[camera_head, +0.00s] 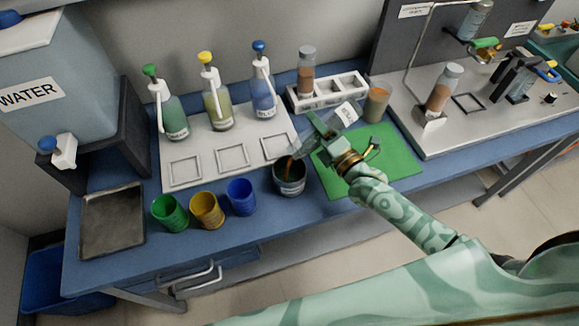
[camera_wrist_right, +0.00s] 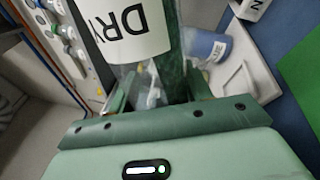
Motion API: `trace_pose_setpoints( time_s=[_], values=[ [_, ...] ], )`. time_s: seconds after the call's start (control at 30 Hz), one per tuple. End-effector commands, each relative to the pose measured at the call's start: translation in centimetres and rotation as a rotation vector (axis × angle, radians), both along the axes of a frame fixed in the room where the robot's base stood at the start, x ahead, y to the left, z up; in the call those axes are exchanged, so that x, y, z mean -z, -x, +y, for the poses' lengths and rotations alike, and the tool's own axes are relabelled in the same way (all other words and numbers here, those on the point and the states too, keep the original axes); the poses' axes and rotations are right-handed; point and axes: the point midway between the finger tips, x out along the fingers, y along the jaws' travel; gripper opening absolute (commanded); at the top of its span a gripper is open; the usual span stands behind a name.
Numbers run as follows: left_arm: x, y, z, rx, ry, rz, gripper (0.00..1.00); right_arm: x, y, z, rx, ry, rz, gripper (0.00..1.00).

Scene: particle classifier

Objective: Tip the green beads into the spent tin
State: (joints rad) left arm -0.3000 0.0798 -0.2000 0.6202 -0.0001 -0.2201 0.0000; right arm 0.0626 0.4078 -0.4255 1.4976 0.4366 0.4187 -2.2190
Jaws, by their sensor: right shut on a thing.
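My right gripper (camera_head: 325,137) is shut on a clear container (camera_head: 309,147) and holds it tilted above a dark tin (camera_head: 290,186). In the wrist view the container has a white label reading DRY (camera_wrist_right: 125,32), seen upside down. Its lower end points down and left at the tin's mouth. Something orange-brown shows at the tin's opening; I cannot tell whether it is falling or lying inside. The tin stands upright on the blue bench and its label is too small to read. I can make out no green beads. My left gripper is out of view.
Green (camera_head: 170,213), yellow (camera_head: 207,210) and blue (camera_head: 241,197) cups stand left of the tin. Behind them are several wash bottles on a pale tray (camera_head: 207,175). A green mat (camera_head: 400,155) lies right of the tin, with a brownish beaker (camera_head: 376,104) behind it.

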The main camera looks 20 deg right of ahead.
Motion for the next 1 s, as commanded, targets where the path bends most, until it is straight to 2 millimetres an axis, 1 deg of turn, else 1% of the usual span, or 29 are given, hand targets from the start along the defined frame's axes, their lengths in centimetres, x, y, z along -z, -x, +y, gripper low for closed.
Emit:
trace_pose_setpoints(
  time_s=[1.0],
  values=[
    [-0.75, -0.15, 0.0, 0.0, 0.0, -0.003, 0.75, -0.5, 0.08, 0.31, 0.0, 0.056, -0.015, 0.17]
  ],
)
